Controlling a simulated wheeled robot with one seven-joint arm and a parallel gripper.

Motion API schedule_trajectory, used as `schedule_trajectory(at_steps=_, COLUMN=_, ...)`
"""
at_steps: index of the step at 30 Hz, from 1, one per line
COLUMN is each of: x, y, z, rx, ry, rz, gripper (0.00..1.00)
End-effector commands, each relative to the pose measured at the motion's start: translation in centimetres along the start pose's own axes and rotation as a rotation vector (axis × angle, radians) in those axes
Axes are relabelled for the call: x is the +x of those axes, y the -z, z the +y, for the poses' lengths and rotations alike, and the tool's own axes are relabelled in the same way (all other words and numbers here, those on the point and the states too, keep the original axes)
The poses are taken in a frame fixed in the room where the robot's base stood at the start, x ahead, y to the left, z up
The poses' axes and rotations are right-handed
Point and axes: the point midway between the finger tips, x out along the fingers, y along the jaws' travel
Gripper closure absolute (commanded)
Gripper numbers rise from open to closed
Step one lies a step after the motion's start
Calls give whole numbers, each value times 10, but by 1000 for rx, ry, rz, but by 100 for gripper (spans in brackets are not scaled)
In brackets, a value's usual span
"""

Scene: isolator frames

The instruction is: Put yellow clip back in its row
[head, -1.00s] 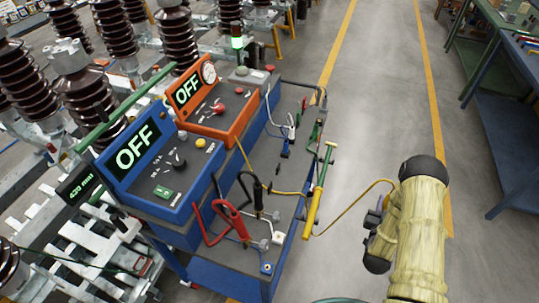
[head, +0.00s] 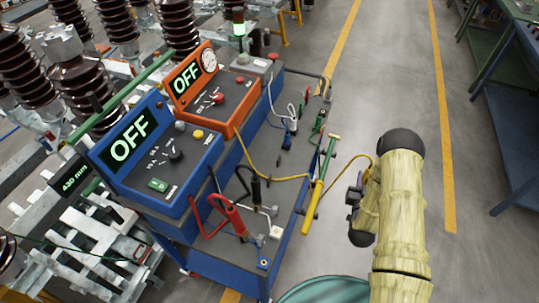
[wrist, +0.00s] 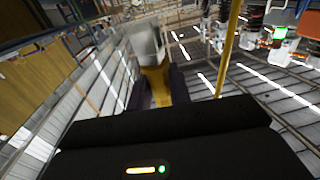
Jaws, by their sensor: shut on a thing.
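My gripper (wrist: 160,92) is shut on the yellow clip (wrist: 154,80), whose pale grey end points away from the wrist. In the head view, my gripper (head: 356,200) is beside my arm, in the open space right of the cart; the clip itself is hard to make out there. A yellow cable (head: 285,179) runs from the cart to the gripper. The row on the cart top holds a red clip (head: 236,218), a black clip (head: 256,187) and a blue clip (head: 287,135). A bare stretch lies between black and blue.
The blue cart (head: 222,256) carries a blue OFF box (head: 160,150) and an orange OFF box (head: 210,90). Clear floor (head: 375,80) lies behind and right.

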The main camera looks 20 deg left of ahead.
Motion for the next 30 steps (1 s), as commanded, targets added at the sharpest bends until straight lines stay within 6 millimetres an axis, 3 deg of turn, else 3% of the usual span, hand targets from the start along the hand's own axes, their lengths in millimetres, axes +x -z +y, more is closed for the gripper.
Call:
schedule_trajectory(at_steps=5, x=23, y=-5, z=-49, rx=1, ry=153, rz=9, gripper=100)
schedule_trajectory(at_steps=9, x=39, y=2, z=-110, rx=-1, ry=355, rz=11, gripper=100)
schedule_trajectory(at_steps=13, x=41, y=13, z=-169, rx=-3, ry=558, rz=12, gripper=100)
schedule_trajectory(at_steps=17, x=32, y=26, z=-223, rx=-5, ry=758, rz=12, gripper=100)
schedule_trajectory(at_steps=22, x=6, y=39, z=-285, rx=-5, ry=1007, rz=9, gripper=100)
schedule_trajectory(at_steps=25, x=-10, y=46, z=-309, rx=-4, ry=1114, rz=8, gripper=100)
schedule_trajectory(at_steps=30, x=-24, y=53, z=-326, rx=-2, ry=1197, rz=2, gripper=100)
